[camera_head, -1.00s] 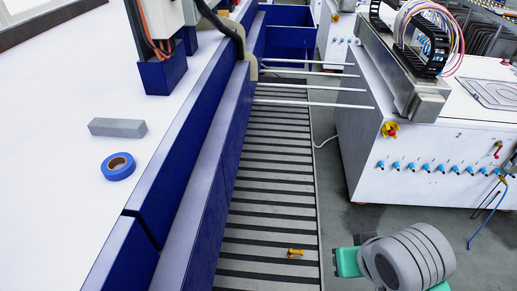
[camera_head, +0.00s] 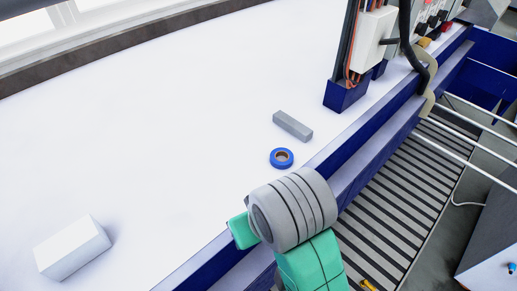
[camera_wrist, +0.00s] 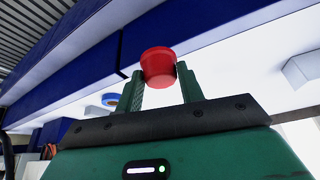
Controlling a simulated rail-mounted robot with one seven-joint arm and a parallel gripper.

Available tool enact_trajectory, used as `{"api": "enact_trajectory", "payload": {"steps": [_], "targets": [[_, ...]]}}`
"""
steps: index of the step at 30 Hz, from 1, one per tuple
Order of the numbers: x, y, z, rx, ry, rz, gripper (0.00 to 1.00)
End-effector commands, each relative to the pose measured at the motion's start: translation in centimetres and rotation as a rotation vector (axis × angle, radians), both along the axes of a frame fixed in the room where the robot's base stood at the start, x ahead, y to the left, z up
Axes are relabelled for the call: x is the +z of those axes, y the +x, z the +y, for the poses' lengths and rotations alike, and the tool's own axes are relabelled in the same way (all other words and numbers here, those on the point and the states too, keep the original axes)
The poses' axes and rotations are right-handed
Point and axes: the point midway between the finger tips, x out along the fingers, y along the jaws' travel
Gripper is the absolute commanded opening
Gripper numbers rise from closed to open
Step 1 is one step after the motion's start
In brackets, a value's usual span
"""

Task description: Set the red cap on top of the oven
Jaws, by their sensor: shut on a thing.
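The red cap (camera_wrist: 158,66) shows in the wrist view, between the two green fingertips of my gripper (camera_wrist: 161,78). My gripper is shut on it and holds it clear of the white table surface. In the head view the cap and fingers are hidden behind my grey and green arm, which is over the table's blue front edge. I cannot make out anything that is clearly an oven in either view.
The white table (camera_head: 150,130) is largely bare. On it lie a white box (camera_head: 72,248), a blue tape roll (camera_head: 281,158) and a grey block (camera_head: 293,125). A blue-footed gantry post (camera_head: 345,94) stands at the back right. A slatted floor (camera_head: 400,210) lies right of the blue edge.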

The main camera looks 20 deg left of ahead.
Motion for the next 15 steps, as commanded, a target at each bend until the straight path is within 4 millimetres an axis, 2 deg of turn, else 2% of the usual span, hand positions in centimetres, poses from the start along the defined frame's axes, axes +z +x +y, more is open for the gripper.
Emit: {"api": "enact_trajectory", "payload": {"steps": [1,3,8,11,15], "targets": [[0.9,-0.2,1.1,0.032,0.000,0.000,0.17],[1.2,-0.3,2.0,0.060,0.001,0.000,0.17],[1.1,-0.3,2.5,0.075,0.000,0.000,0.17],[0.8,1.0,3.3,0.075,0.001,0.001,0.17],[0.0,4.8,5.2,0.077,0.002,0.005,0.17]]}}
